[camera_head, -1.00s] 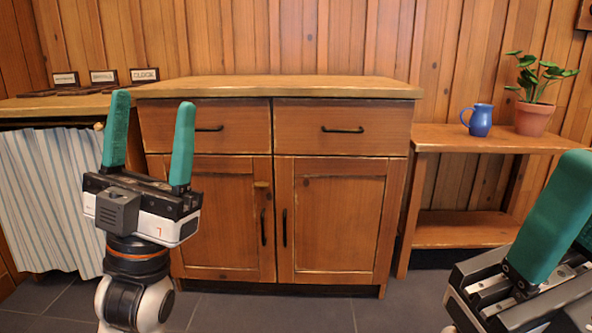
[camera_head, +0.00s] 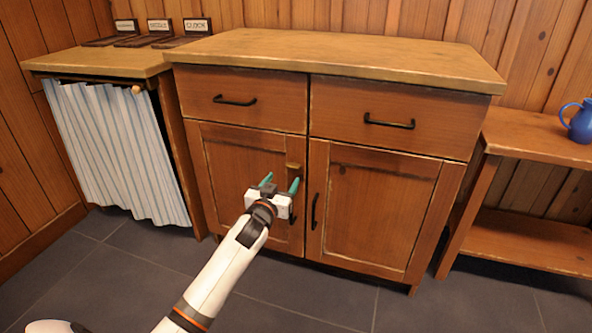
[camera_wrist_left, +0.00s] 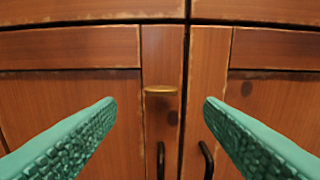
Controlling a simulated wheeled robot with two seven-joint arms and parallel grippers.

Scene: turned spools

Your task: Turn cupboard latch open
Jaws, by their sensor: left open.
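The cupboard (camera_head: 371,204) has two lower doors below two drawers, and both doors look shut. A small brass-coloured latch (camera_head: 293,167) sits on the left door, high up near the seam between the doors. In the left wrist view the latch (camera_wrist_left: 160,91) shows as a short horizontal bar, roughly midway between the fingers. My left gripper (camera_head: 280,181) is open and empty, with its green fingers pointing at the left door just in front of the latch. Whether they touch the door cannot be told. My right gripper is out of view.
Black vertical handles sit below the latch, the right one (camera_head: 315,211) in plain view. A striped curtain (camera_head: 117,150) hangs under the side counter at left. A shelf (camera_head: 531,238) with a blue mug (camera_head: 579,121) stands at right. The dark floor in front is clear.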

